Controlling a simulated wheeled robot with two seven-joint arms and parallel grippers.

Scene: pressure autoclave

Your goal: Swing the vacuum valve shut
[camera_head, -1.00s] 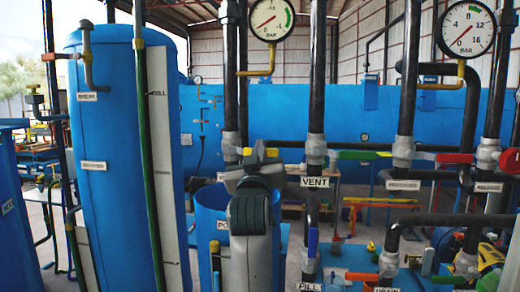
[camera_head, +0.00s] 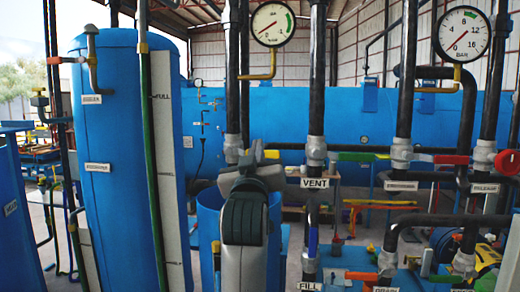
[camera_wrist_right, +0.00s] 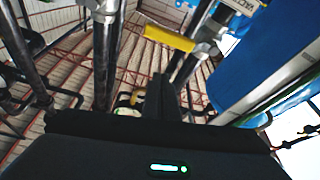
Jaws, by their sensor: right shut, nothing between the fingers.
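The vacuum valve's grey body (camera_head: 232,148) sits on the black pipe left of the VENT valve in the head view. My right gripper (camera_head: 258,152) is in front of it and hides its label and most of its handle. In the right wrist view a yellow lever handle (camera_wrist_right: 168,37) sticks out from the valve beside a white label (camera_wrist_right: 240,5), partly cut off. My right gripper (camera_wrist_right: 165,92) is shut and empty, its dark fingers below the lever in the picture. I cannot tell whether they touch it. My left gripper is not in view.
The VENT valve (camera_head: 316,151) with a green handle (camera_head: 355,156) stands close to the right. A red handle (camera_head: 452,159) is farther right. Pressure gauges (camera_head: 273,24) hang above. A tall blue tank (camera_head: 115,165) and a green pipe (camera_head: 152,170) stand left.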

